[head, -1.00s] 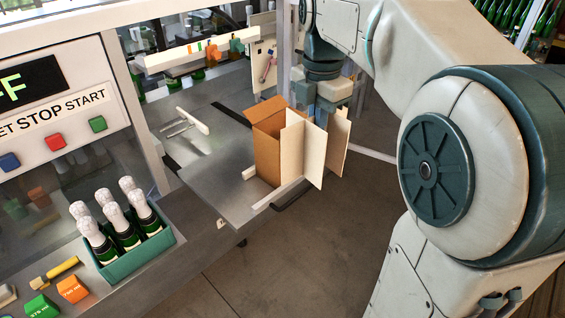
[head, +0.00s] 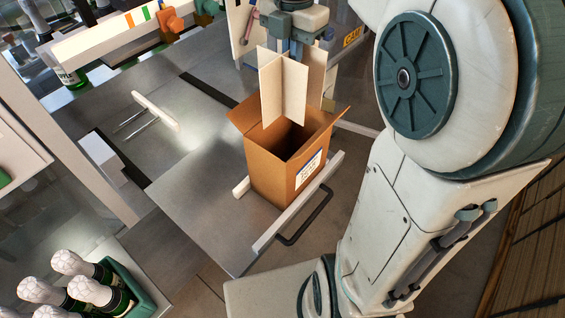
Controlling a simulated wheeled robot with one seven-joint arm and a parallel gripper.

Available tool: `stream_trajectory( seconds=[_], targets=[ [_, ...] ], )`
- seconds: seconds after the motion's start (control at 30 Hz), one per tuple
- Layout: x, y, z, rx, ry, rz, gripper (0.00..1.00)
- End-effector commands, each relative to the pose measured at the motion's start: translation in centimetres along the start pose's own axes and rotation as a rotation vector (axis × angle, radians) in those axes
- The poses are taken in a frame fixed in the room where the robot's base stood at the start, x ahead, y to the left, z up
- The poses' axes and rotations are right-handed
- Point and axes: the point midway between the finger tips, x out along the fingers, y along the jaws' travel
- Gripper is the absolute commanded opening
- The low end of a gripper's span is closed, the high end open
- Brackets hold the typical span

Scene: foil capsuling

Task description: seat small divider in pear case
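The case (head: 272,171) is an open brown cardboard box with flaps spread out and a white label on its front. It stands on the grey metal shelf at the middle of the head view. The small divider (head: 285,92) is a cream cross of card panels. It is upright above the case's far side, its lower edge overlapping the opening in the picture; I cannot tell whether it is inside. My gripper (head: 300,45) is at the divider's top, behind its panels. The fingertips are hidden by the divider, which appears held from above.
The grey metal shelf (head: 185,200) has a white rail and black handle at its front edge. A white-handled tool (head: 155,110) lies on the surface to the left. Foil-topped bottles stand in a green crate (head: 135,285) at lower left. The shelf left of the case is clear.

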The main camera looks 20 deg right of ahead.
Motion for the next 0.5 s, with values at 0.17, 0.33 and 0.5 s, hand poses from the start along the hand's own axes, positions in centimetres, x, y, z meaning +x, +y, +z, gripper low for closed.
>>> stream_trajectory(
  seconds=[0.17, 0.33, 0.5],
  targets=[
    [2.2, -0.1, 0.0, 0.001, 0.003, -0.003, 0.00],
    [6.7, -0.1, -0.1, 0.001, 0.005, -0.006, 0.00],
    [11.3, -0.1, -0.1, 0.000, 0.004, -0.005, 0.00]
  ],
)
